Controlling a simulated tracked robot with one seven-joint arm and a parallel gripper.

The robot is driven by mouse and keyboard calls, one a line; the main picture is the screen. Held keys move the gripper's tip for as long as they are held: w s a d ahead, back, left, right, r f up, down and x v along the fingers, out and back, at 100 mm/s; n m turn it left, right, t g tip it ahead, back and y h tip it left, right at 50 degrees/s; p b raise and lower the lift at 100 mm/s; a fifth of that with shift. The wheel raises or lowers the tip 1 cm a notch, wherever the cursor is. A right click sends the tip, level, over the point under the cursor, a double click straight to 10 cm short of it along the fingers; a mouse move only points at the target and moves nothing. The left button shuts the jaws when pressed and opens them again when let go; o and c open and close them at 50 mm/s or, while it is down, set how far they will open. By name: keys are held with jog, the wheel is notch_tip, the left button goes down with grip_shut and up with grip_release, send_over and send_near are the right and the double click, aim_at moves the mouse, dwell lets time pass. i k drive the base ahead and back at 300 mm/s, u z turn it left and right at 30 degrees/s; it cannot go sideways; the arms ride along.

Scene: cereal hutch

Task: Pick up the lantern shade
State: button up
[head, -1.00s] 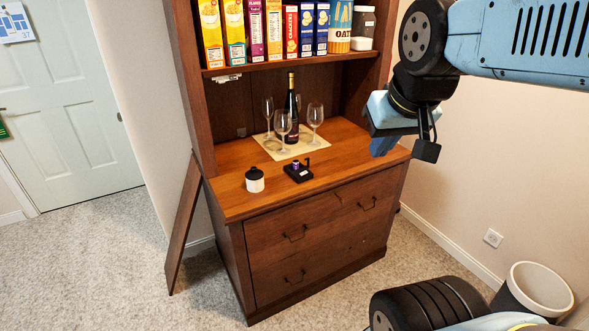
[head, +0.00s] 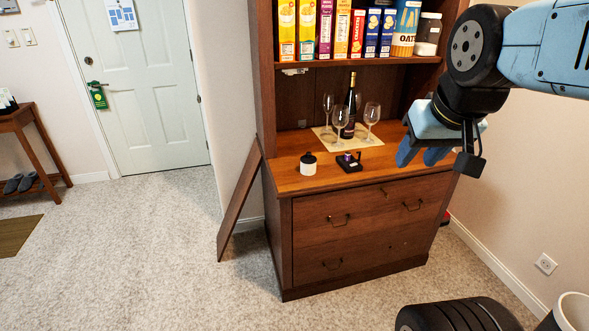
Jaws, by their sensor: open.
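A small white cylinder with a black domed top (head: 308,165), which looks like the lantern shade, stands upright on the front left of the wooden hutch counter (head: 288,179). To its right is a small black base (head: 348,165) with a purple piece and a thin upright post on it. The shade and base stand apart. My gripper (head: 421,157) hangs at the right in the head view, its blue fingers apart and empty. It appears in front of the counter's right end, well to the right of the shade.
A dark bottle (head: 349,108) and several wine glasses (head: 372,117) stand on a pale mat behind the base. Cereal boxes (head: 325,30) fill the shelf above. A wooden board (head: 239,203) leans against the hutch's left side. Carpet (head: 150,240) is clear at the left.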

aim_at(308, 162)
jog(key=u, duration=0.4)
jog(key=k, duration=0.95)
jog(key=u, duration=0.2)
jog(key=i, duration=0.45)
jog(key=z, duration=0.65)
jog(key=i, duration=1.55)
jog(key=u, duration=0.4)
